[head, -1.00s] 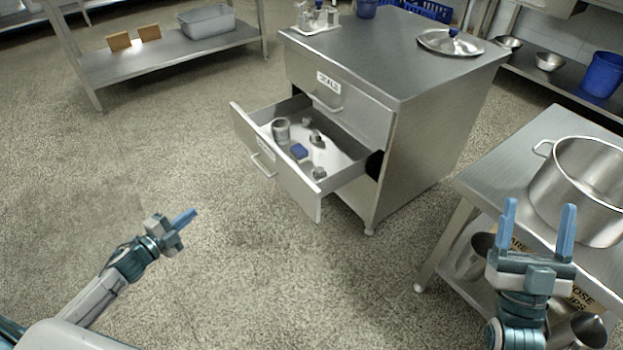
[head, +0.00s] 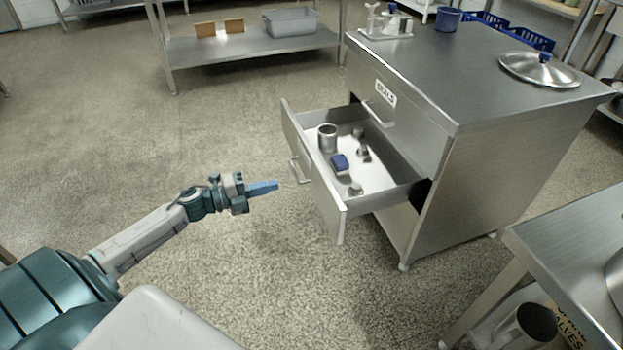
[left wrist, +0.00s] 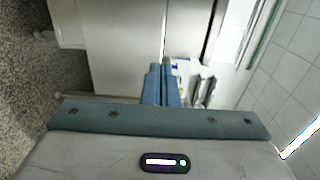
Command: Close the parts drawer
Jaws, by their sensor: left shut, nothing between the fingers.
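The parts drawer (head: 315,180) is the lower drawer of a steel cabinet and stands pulled out toward the left, with a bar handle (head: 300,171) on its front. Inside it are a metal cup, a blue block and several small metal parts. My left gripper (head: 276,186) is shut and empty, just left of the drawer front, its blue fingers pointing at it with a small gap in the picture. In the left wrist view the shut fingers (left wrist: 161,82) point toward steel panels. My right gripper is out of the head view.
The upper drawer, labelled SEALS (head: 386,93), is shut. A steel table (head: 580,240) stands at the lower right, and a low shelf (head: 250,47) at the back. The floor left of the drawer is clear.

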